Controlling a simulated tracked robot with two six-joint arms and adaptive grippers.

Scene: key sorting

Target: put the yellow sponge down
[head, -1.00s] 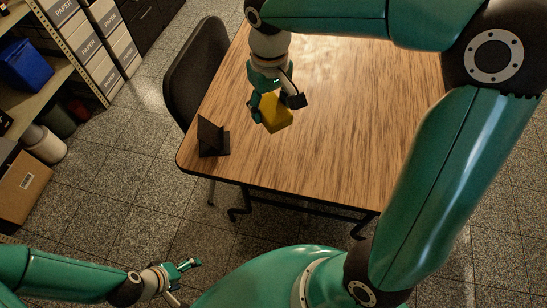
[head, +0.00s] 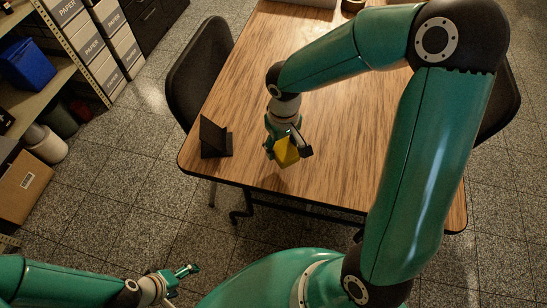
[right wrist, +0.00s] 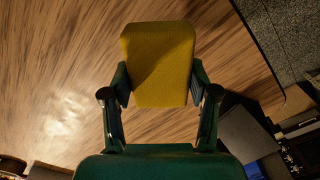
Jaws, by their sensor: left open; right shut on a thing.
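The yellow sponge (head: 286,152) is between the fingers of my right gripper (head: 288,150), over the near part of the wooden table (head: 340,130). My right gripper is shut on it. In the right wrist view the sponge (right wrist: 158,62) stands out past both fingertips, with wood grain behind it. Whether its lower side touches the table I cannot tell. My left gripper (head: 186,276) is open and empty, low at the bottom left, over the floor and away from the table.
A black stand (head: 214,138) is on the table left of the sponge. Black chairs stand at the left (head: 200,72) and right (head: 497,100) table sides. Shelves with a blue bin (head: 26,64) are at far left. The table middle is clear.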

